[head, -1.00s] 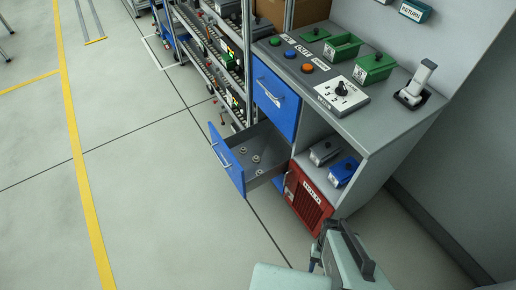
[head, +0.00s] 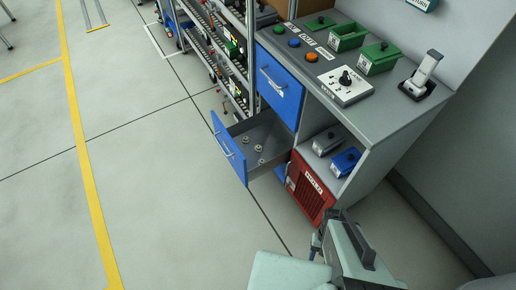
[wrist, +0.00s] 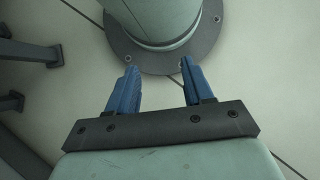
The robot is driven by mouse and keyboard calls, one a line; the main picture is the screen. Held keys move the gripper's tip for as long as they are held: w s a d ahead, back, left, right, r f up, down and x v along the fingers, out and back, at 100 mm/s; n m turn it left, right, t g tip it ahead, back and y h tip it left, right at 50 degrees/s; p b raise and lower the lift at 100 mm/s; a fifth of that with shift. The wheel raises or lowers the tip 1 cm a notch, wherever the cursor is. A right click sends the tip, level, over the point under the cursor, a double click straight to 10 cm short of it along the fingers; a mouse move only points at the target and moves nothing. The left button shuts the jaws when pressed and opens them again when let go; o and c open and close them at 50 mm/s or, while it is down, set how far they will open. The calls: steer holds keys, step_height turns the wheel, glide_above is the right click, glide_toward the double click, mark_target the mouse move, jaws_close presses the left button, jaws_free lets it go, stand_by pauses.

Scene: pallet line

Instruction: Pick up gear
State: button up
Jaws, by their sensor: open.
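Small grey round parts (head: 259,148) lie spread on the floor of an open drawer (head: 232,153) with a blue front; they are too small to tell whether they are gears. My gripper (wrist: 159,64) is open and empty in the wrist view, its two blue fingers apart. It points down toward a round bolted base plate on the floor, away from the drawer. In the head view my arm is at the bottom, right of and below the drawer, with part of a blue finger showing.
The workbench (head: 398,116) carries green boxes (head: 379,58), coloured buttons and a dial panel (head: 345,85). A shelf below holds a grey box (head: 327,141) and a blue box (head: 346,162), above a red crate (head: 309,187). A closed blue drawer (head: 279,88) sits above the open one. Floor at left is clear.

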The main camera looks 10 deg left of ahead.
steer(key=o, duration=0.5)
steer(key=shift+o, duration=0.2)
steer(key=w+a+r+n+t, duration=0.2)
steer(key=w+a+n, duration=0.4)
steer(key=w+a, duration=0.6)
steer(key=w+a+r+n+t, duration=0.2)
steer(key=w+a+n, duration=0.4)
steer(key=w+a, duration=0.6)
steer(key=w+a+r+n+t, duration=0.2)
steer(key=w+a+n, duration=0.4)
steer(key=w, duration=2)
steer(key=a, duration=0.6)
steer(key=shift+w+t, duration=0.4)
